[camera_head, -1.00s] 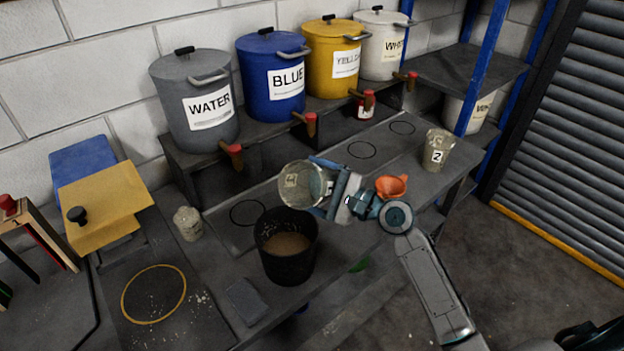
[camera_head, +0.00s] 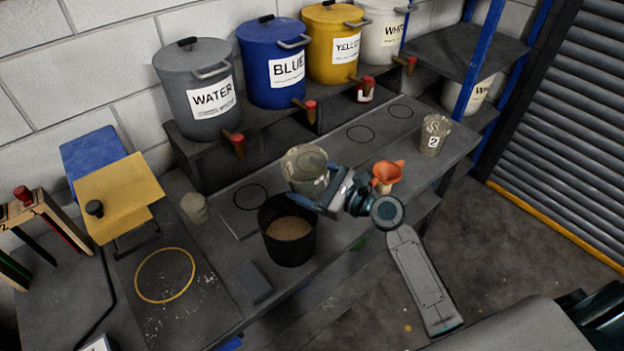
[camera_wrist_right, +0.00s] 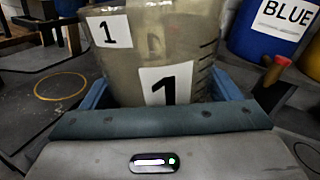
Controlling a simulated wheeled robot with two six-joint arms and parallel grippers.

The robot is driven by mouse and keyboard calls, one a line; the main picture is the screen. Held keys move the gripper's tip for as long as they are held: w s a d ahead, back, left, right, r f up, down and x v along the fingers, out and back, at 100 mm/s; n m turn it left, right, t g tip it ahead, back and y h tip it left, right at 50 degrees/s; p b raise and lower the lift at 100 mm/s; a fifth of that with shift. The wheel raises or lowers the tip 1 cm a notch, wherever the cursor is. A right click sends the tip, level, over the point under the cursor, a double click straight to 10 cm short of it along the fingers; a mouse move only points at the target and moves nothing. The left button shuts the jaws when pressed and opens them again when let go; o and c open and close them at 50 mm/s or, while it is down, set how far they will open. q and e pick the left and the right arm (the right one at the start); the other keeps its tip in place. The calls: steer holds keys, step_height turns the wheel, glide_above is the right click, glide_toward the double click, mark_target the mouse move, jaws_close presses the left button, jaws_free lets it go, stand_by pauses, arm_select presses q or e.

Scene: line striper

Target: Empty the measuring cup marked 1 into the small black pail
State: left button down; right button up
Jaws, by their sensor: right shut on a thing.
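The measuring cup marked 1 (camera_head: 303,178) is clear and held nearly upright by my right gripper (camera_head: 328,190), just behind and above the small black pail. In the right wrist view the cup (camera_wrist_right: 150,50) fills the top middle, with two "1" labels and scale marks. The blue fingers of my right gripper (camera_wrist_right: 155,95) clasp it from both sides. I cannot tell how much is in the cup. The small black pail (camera_head: 291,251) stands upright on the bench with brown contents inside. My left gripper is not in view.
A cup marked 2 (camera_head: 434,136) and an orange funnel (camera_head: 387,173) are to the right. Drums labelled WATER (camera_head: 200,90), BLUE (camera_head: 272,62) and YELLOW (camera_head: 332,45) stand on a shelf behind, taps facing the bench. A grey block (camera_head: 252,283) lies in front of the pail.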

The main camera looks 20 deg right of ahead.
mark_target(323, 185)
steer(key=shift+s+d+r+m, duration=0.25)
steer(key=shift+s+r+m, duration=0.15)
steer(key=shift+s, duration=0.25)
steer(key=shift+s+d+r+m, duration=0.2)
steer(key=shift+s+r+m, duration=0.1)
steer(key=shift+s+m, duration=0.3)
steer(key=shift+s+d+r+m, duration=0.25)
steer(key=shift+s+r+m, duration=0.15)
steer(key=shift+s, duration=0.3)
steer(key=shift+f, duration=0.1)
